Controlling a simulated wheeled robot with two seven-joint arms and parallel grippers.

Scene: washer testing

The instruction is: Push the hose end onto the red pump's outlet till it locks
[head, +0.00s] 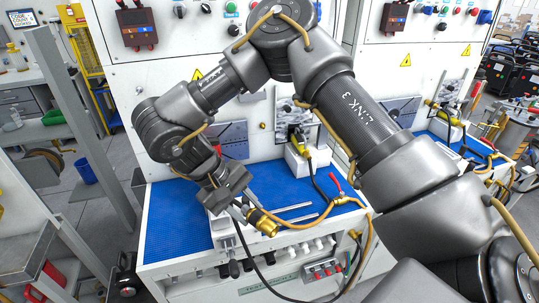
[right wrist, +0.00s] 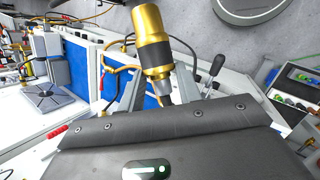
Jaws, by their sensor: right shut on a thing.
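My right gripper (head: 243,205) is shut on a brass hose end (head: 263,222) with a dark band, above the front of the blue-matted bench. In the right wrist view the brass hose end (right wrist: 153,45) sits between the two grey fingers (right wrist: 157,88). A black hose (head: 246,251) hangs from near the gripper and loops below the bench edge. A grey and yellow fitting assembly (head: 297,128) stands on a white block at the back of the bench, apart from the hose end. I cannot make out a clearly red pump or its outlet. My left gripper is out of view.
The blue mat (head: 178,222) is mostly bare on the left. A brass valve with a red lever (head: 336,183) and tan hose lie at the right. A control panel stands behind.

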